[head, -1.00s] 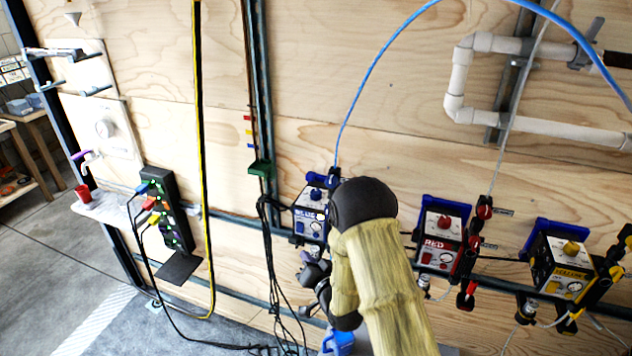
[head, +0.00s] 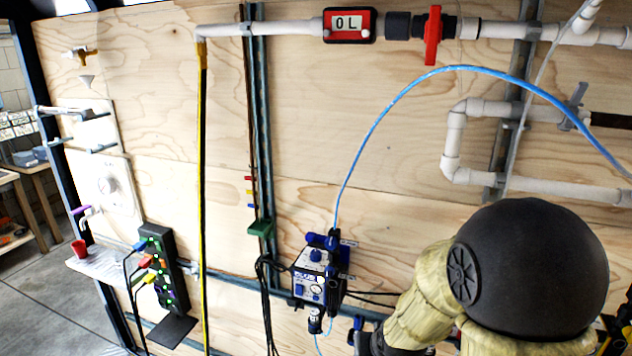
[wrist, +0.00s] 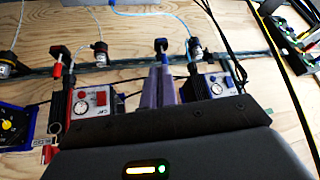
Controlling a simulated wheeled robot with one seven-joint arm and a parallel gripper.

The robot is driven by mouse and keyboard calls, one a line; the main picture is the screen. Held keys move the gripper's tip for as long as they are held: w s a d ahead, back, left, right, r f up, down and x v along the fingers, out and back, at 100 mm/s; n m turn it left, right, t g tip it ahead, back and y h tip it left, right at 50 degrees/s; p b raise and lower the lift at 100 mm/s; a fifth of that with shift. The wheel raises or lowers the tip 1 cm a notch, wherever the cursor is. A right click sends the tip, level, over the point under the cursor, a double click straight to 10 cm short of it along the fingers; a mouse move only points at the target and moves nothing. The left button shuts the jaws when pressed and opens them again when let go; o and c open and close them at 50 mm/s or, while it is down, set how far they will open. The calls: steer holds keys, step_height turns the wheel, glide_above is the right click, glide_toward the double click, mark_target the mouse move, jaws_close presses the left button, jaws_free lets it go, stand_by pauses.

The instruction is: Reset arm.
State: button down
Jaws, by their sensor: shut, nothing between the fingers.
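My arm, with a tan sleeve and a large dark round joint, fills the lower right of the head view, close to the camera. My gripper (wrist: 160,88) shows in the wrist view as two narrow purple-grey fingers held together, with nothing between them. It points toward the wall, between the red-marked control box (wrist: 92,101) and the blue control box (wrist: 212,86), and I see no clear contact with either. The blue box also shows in the head view (head: 312,277), left of my arm. In the head view the fingers cannot be made out.
A blue hose (head: 400,103) arcs across the plywood wall. A black power strip (head: 164,268), a red cup (head: 79,249), a meter (head: 349,25) and a red valve handle (head: 433,35) are on the left and top.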

steer(key=s+d+r+g, duration=0.1)
steer(key=s+g, duration=0.1)
steer(key=s, duration=0.3)
steer(key=s+d+r+g, duration=0.1)
steer(key=s, duration=0.5)
steer(key=shift+s+d+r+n+g+h, duration=0.15)
steer(key=shift+d+r+n+g+h, duration=0.15)
steer(key=shift+d+r+g, duration=0.1)
stand_by(6.5)
